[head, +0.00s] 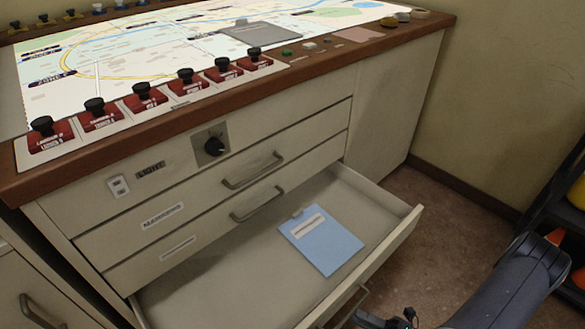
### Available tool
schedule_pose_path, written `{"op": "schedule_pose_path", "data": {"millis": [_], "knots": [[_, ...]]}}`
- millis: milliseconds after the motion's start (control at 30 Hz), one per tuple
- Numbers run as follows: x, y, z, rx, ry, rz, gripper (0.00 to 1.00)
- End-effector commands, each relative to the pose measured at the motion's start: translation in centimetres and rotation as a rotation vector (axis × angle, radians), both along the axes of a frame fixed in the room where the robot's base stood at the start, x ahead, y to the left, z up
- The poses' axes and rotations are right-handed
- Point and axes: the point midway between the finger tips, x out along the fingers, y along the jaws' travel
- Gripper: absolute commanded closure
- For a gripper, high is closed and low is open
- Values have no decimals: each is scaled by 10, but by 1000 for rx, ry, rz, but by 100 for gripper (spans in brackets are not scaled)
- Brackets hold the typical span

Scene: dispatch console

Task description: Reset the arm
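My arm (515,285) reaches in from the lower right, dark grey, beside the open bottom drawer (190,285). The end of my gripper (388,320) shows only in part at the bottom edge, near the drawer's front and its handle (346,306). Most of the gripper is cut off by the frame, so I cannot tell whether it is open or shut, or whether it touches the handle. A light blue folder (322,240) with a white label lies flat in the drawer.
The console (235,120) has two closed drawers above the open one. On its top are a map, several red-based black knobs (185,78) and a grey clipboard (260,33). A dark rack (560,205) with an orange cone stands at right. Brown floor (425,200) is free between.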

Motion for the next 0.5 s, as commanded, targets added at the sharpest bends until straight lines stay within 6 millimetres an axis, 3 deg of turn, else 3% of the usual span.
{"op": "schedule_pose_path", "data": {"millis": [233,500], "knots": [[9,20,3,0,1,1,68],[9,19,4,0,0,-1,68]]}}
